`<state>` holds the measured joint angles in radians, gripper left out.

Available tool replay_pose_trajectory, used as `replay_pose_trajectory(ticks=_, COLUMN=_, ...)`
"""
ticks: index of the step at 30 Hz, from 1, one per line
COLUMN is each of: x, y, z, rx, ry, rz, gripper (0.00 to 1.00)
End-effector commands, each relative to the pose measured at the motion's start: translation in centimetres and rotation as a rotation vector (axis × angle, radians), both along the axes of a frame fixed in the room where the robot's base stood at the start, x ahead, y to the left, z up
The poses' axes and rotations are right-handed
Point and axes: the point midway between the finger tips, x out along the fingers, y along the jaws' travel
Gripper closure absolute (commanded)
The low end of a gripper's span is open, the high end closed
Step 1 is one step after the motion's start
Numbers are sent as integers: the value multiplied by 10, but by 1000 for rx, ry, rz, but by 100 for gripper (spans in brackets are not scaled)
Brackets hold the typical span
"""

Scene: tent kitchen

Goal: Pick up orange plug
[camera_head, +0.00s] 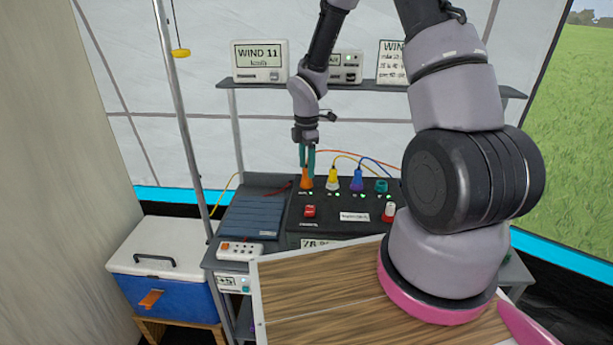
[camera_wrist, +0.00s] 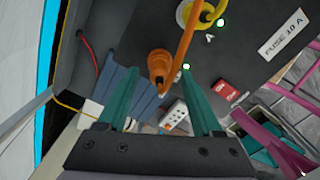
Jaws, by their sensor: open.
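The orange plug (camera_head: 306,181) stands in the black panel (camera_head: 340,207), leftmost in a row of plugs, with an orange cable leading from it. In the wrist view the orange plug (camera_wrist: 159,64) lies beyond the fingertips, roughly between them, with its cable crossing in front to the right. My gripper (camera_head: 307,165) is above the plug in the head view, teal fingers pointing down. I cannot tell whether the fingertips touch the plug.
A yellow plug (camera_head: 333,180) and a blue plug (camera_head: 356,180) stand to the right, with cables arching close by. A teal socket (camera_head: 381,186) is further right. A red switch (camera_head: 310,211) sits in front. A shelf (camera_head: 370,88) with displays is behind the arm. A blue cooler (camera_head: 165,293) stands left.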

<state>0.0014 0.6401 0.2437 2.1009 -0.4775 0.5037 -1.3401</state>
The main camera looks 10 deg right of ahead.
Motion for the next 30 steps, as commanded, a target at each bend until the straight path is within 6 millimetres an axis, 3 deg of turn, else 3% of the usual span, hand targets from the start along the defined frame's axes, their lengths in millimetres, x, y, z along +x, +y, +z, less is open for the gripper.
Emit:
replay_pose_trajectory(ticks=4, x=0, y=1, z=-18, rx=0, ry=0, rz=2, gripper=33)
replay_pose_trajectory(ticks=12, x=0, y=0, z=-21, rx=0, ry=-1, rz=0, gripper=33)
replay_pose_trajectory(ticks=13, x=0, y=0, z=-21, rx=0, ry=-1, rz=0, gripper=37)
replay_pose_trajectory(ticks=18, x=1, y=0, z=-21, rx=0, ry=-1, rz=0, gripper=100)
replay_pose_trajectory(ticks=26, x=1, y=0, z=-21, rx=0, ry=-2, rz=0, gripper=100)
replay_pose_trajectory(ticks=30, x=2, y=0, z=-11, rx=1, ry=-5, rz=0, gripper=100)
